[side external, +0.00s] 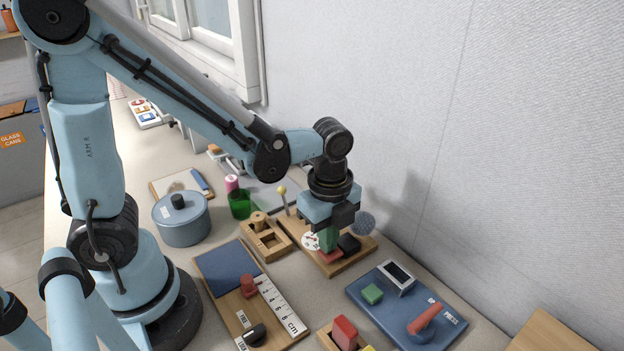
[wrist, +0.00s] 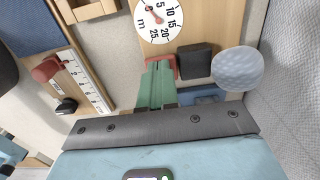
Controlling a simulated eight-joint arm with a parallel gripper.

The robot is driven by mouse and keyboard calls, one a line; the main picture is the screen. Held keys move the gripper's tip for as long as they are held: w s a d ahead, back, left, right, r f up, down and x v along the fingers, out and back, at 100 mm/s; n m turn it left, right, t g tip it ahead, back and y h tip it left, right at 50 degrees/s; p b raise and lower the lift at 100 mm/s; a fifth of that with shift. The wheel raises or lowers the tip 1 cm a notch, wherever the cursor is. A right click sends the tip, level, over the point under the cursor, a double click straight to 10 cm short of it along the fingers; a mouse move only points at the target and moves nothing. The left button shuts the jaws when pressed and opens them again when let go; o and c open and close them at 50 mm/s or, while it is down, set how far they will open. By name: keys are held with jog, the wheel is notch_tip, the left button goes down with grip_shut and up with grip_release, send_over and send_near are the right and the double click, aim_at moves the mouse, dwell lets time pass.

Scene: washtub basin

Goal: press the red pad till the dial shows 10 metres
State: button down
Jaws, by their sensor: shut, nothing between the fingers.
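The red pad (side external: 330,256) lies on a wooden board (side external: 350,262), between a white dial and a black block. In the wrist view the red pad (wrist: 174,68) shows only as edges around my fingertips. My gripper (side external: 328,247) has green fingers, shut and empty, pointing down over the pad. In the wrist view the gripper (wrist: 158,66) overlaps the pad; I cannot tell whether it touches. The dial (side external: 311,241) is partly hidden in the side view. In the wrist view the dial (wrist: 158,22) shows 5 to 25 and "m"; its red pointer seems to lie toward the upper left, before 5.
A black block (wrist: 196,63) and a grey textured ball (wrist: 238,69) sit right of the pad. A wooden board with a ruler (side external: 281,305) is at front left. A blue board (side external: 366,309) with a red lever (side external: 425,318) is at front right. The wall is close behind.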

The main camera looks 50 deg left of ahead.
jog(key=shift+f, duration=0.1)
jog(key=shift+f, duration=1.15)
jog(key=shift+r, duration=0.1)
notch_tip(320, 180, up, 15)
dwell(0.4)
dwell(0.6)
jog(key=a+f+n+t, duration=0.1)
jog(key=a+n+t, duration=0.2)
jog(key=n, duration=0.6)
jog(key=s+a+f+n+t, duration=0.1)
jog(key=a+n+t, duration=0.3)
jog(key=n, duration=0.5)
jog(key=shift+s+f, duration=0.2)
jog(key=shift+f, duration=0.25)
